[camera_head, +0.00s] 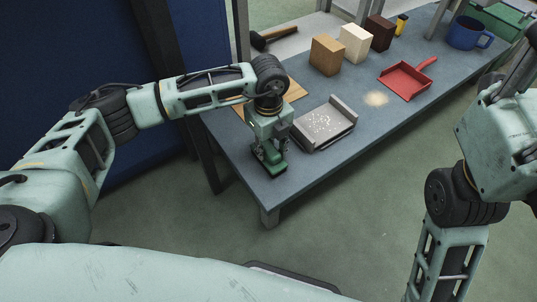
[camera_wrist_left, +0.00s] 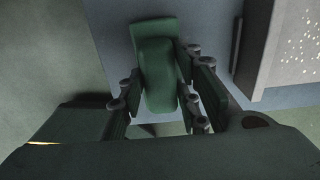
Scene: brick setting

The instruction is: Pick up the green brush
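The green brush (camera_head: 268,160) lies at the near left corner of the blue-grey tabletop. In the left wrist view it shows as a green block with a rounded handle (camera_wrist_left: 158,75). My left gripper (camera_head: 271,148) points down over the brush. Its two fingers (camera_wrist_left: 163,92) stand on either side of the handle, very close to it. I cannot tell whether they press on it. The gripper hides part of the brush in the head view. My right arm shows at the right edge, but its gripper is out of view.
Behind are a wooden board (camera_head: 290,91), tan (camera_head: 327,55), cream (camera_head: 355,43) and dark brown blocks (camera_head: 380,33). A red dustpan (camera_head: 405,80) and blue mug (camera_head: 468,33) lie farther right.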

